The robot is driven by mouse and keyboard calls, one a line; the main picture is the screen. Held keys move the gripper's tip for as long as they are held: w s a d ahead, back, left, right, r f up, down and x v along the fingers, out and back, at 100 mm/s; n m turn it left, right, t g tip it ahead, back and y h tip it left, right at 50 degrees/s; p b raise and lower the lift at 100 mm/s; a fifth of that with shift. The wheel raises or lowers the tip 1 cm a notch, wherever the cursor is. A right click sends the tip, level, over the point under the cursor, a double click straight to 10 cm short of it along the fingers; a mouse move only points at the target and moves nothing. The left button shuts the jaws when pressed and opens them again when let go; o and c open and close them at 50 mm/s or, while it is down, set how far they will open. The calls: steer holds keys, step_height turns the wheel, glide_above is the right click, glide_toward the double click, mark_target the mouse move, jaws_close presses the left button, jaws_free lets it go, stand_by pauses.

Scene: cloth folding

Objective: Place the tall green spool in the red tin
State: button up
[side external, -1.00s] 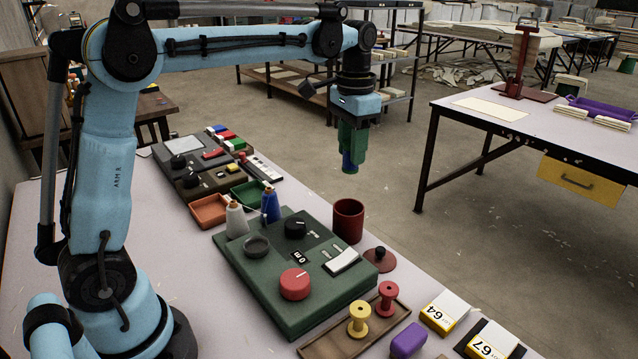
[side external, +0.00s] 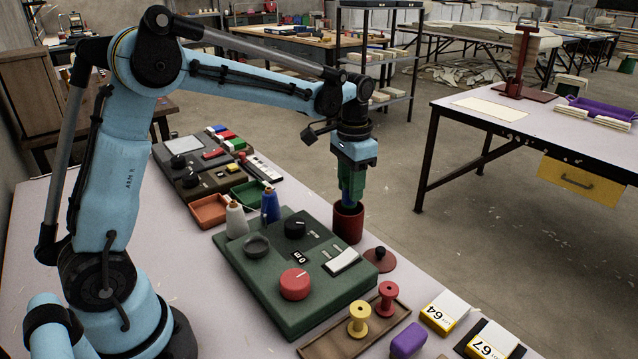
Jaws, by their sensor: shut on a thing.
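The red tin (side external: 348,226) stands upright near the table's far edge, to the right of the dark green panel. My gripper (side external: 352,183) is right above its mouth, pointing down and shut on the tall green spool (side external: 346,186). Green and blue both show below the gripper's body. Where the fingers end and the spool begins is hard to tell. The lower end reaches the tin's rim and seems to dip inside; the tin's wall hides the rest. I cannot tell whether it touches the bottom.
The green panel (side external: 262,308) with knobs lies left of the tin. A red lid with a dark knob (side external: 380,262) lies right of it. A wooden tray (side external: 340,345) holds yellow and red spools.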

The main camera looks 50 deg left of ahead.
steer(key=shift+f, duration=1.3)
steer(key=o, duration=1.1)
steer(key=shift+r, duration=3.5)
